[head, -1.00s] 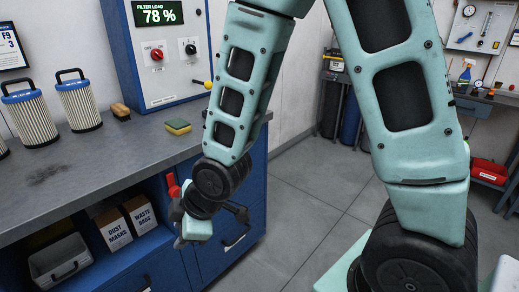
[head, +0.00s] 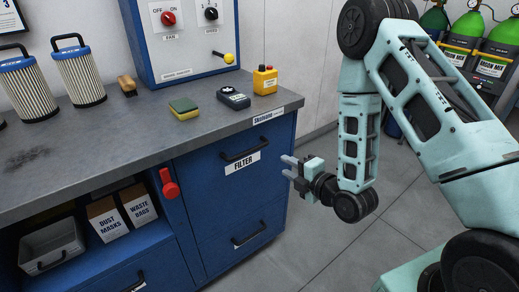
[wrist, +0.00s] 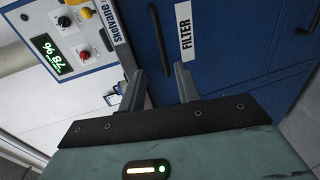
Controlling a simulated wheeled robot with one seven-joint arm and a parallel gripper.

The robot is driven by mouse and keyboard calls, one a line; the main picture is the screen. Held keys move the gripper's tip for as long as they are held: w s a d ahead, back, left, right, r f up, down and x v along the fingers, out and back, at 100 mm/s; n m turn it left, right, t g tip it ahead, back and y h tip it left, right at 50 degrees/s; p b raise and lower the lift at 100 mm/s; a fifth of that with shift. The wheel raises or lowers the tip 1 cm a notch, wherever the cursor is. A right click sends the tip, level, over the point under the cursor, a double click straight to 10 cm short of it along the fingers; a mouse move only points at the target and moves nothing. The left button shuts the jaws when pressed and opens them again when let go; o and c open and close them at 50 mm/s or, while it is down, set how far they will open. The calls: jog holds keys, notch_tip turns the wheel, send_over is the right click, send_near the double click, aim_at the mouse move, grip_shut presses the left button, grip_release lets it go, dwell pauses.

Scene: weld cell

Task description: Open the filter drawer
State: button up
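The filter drawer (head: 210,178) is a blue front with a white FILTER label (head: 242,162) and a dark bar handle (head: 244,152). It looks shut, flush with the bench cabinet. My gripper (head: 287,167) is open and empty, with its grey fingers pointing toward the drawer from the right, apart from the handle. In the wrist view the gripper fingers (wrist: 159,80) are spread, and the handle (wrist: 160,38) lies beyond them, roughly in line with the gap. The FILTER label (wrist: 185,32) is to its right there.
A red lever (head: 169,185) sits on the cabinet left of the drawer. Another drawer with a handle (head: 249,235) is below. On the bench (head: 120,152) are a sponge (head: 184,109), a dark meter (head: 232,97) and a yellow control box (head: 265,80).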

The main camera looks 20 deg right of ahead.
jog(key=b, duration=1.2)
send_near(255, 150)
jog(key=p+x, duration=0.1)
jog(key=x, duration=0.9)
jog(key=shift+w+a, duration=0.1)
jog(key=shift+w, duration=0.25)
grip_shut()
